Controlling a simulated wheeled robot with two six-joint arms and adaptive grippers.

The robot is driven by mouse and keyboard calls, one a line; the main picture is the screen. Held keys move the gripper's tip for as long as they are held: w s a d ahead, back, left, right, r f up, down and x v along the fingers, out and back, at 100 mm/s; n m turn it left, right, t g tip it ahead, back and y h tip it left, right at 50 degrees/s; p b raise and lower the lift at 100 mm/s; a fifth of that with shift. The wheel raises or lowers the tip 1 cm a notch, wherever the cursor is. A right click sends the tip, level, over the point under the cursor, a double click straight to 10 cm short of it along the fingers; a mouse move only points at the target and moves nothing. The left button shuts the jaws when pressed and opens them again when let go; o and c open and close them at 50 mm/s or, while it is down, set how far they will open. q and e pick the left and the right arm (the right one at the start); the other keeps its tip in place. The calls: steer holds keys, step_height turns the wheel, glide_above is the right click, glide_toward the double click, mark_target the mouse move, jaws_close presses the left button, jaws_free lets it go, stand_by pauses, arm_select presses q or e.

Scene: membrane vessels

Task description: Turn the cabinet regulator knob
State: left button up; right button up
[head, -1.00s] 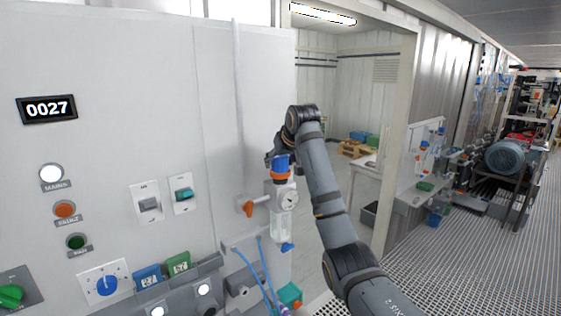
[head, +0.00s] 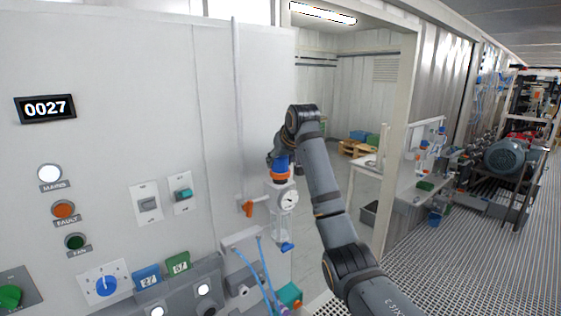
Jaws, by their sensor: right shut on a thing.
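The cabinet regulator (head: 283,222) is mounted on the right part of the grey cabinet front, with a round white gauge (head: 288,199) on it. Its blue knob (head: 281,164) sits on top above an orange ring (head: 280,178). My right gripper (head: 278,160) reaches it from above and is shut on the blue knob; the fingers are small and partly hidden by my arm. My left gripper is not in view.
An orange valve handle (head: 248,207) on a pipe is left of the regulator. Blue hoses (head: 262,270) hang below. Switches, lamps and a blue rotary knob (head: 106,285) are on the cabinet's left. An open doorway lies behind my right arm.

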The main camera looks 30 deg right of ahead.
mark_target(282, 157)
steer(key=shift+f, duration=0.1)
stand_by(0.4)
steer(key=o, duration=1.1)
steer(key=shift+w, duration=0.1)
steer(key=shift+o, duration=0.2)
steer(key=v, duration=0.7)
steer(key=shift+s+r, duration=0.25)
steer(key=shift+s, duration=0.05)
steer(key=shift+w, duration=0.1)
